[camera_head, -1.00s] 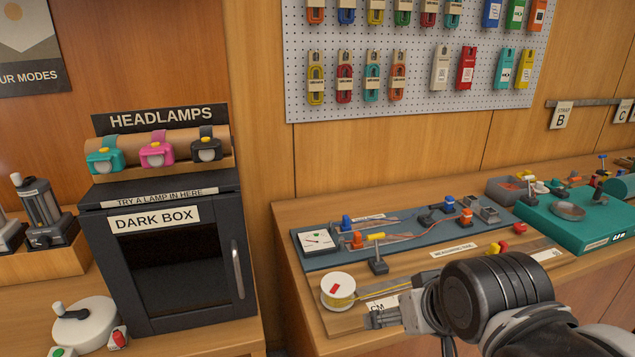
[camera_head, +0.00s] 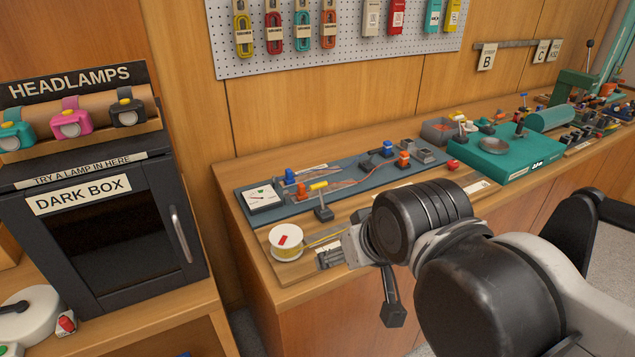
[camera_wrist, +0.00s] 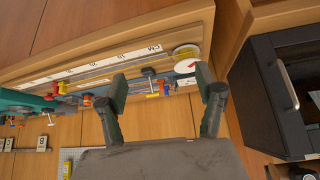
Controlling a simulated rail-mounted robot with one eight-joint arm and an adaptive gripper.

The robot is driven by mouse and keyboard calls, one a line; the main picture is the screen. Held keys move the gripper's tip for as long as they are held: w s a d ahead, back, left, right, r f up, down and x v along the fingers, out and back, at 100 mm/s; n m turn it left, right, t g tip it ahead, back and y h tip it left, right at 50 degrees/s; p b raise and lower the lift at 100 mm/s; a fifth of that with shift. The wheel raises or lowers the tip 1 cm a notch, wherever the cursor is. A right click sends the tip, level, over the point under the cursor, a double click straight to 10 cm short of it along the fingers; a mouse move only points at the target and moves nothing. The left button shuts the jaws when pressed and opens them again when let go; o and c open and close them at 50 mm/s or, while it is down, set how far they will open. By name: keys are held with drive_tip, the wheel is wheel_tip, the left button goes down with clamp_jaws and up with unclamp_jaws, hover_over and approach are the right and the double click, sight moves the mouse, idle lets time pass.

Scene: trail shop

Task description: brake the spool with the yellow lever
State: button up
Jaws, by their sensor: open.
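The white spool (camera_head: 286,243) has a red mark on top and yellow line on it. It sits at the near left end of a wooden measuring board on the bench. The yellow lever (camera_head: 318,186) stands just behind and right of it, with a yellow handle on a dark post. In the wrist view the spool (camera_wrist: 186,52) lies beyond the fingertips, and the lever's small yellow handle (camera_wrist: 153,95) seems to show between the fingers. My gripper (camera_wrist: 161,82) is open and empty. In the head view my wrist hides most of it, right of the spool.
A blue-grey panel (camera_head: 300,210) with a meter and small switches lies behind the board. A black dark box (camera_head: 110,235) stands left, across a gap. A teal scale base (camera_head: 520,150) is farther right. A pegboard (camera_head: 350,35) hangs behind.

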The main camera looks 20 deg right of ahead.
drive_tip(key=shift+w+r, duration=0.25)
drive_tip(key=shift+c, duration=1.2)
drive_tip(key=shift+g, duration=0.5)
drive_tip(key=w+r, duration=0.1)
drive_tip(key=w, duration=0.1)
drive_tip(key=w+r+p, duration=0.1)
drive_tip(key=w+r, duration=0.2)
drive_tip(key=w, duration=0.1)
drive_tip(key=shift+w+d+r+p, duration=0.1)
drive_tip(key=shift+d+r+p, duration=0.2)
drive_tip(key=shift+p, duration=0.05)
clamp_jaws()
drive_tip(key=w+d+r+g+p, duration=0.1)
drive_tip(key=w+r+g+p, duration=0.15)
drive_tip(key=w, duration=0.85)
drive_tip(key=w+d+f+g+p, duration=0.1)
drive_tip(key=w+d+f, duration=0.1)
drive_tip(key=w, duration=0.7)
drive_tip(key=w+d+f+n+g+p, duration=0.1)
drive_tip(key=w+d+f+p, duration=0.1)
drive_tip(key=w, duration=0.7)
drive_tip(key=shift+f+n, duration=0.3)
drive_tip(key=shift+f, duration=0.3)
